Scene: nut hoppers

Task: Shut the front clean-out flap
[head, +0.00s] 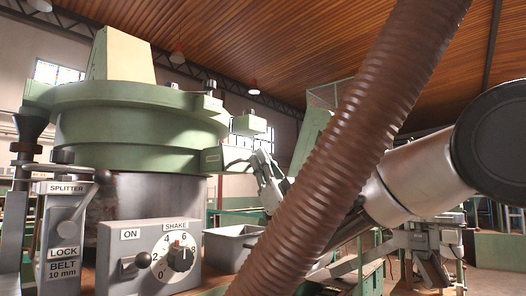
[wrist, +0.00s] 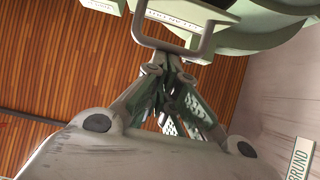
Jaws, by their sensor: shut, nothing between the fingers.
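My gripper (head: 260,165) is shut and empty, close to the right side of the green round hopper (head: 140,135). In the wrist view, its fingertips (wrist: 174,58) are together at a grey U-shaped handle (wrist: 170,47). They overlap the handle's bar in the picture; I cannot tell whether they touch it. In the head view, a green part (head: 235,157) juts from the hopper towards my gripper. I cannot tell for sure which part is the clean-out flap, nor its angle.
A brown ribbed hose (head: 350,140) crosses the head view in front of my arm. A control box (head: 150,258) with a lever and a SHAKE dial stands below the hopper. A splitter and lock stand (head: 62,230) is at left. A grey bin (head: 232,247) sits beside the box.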

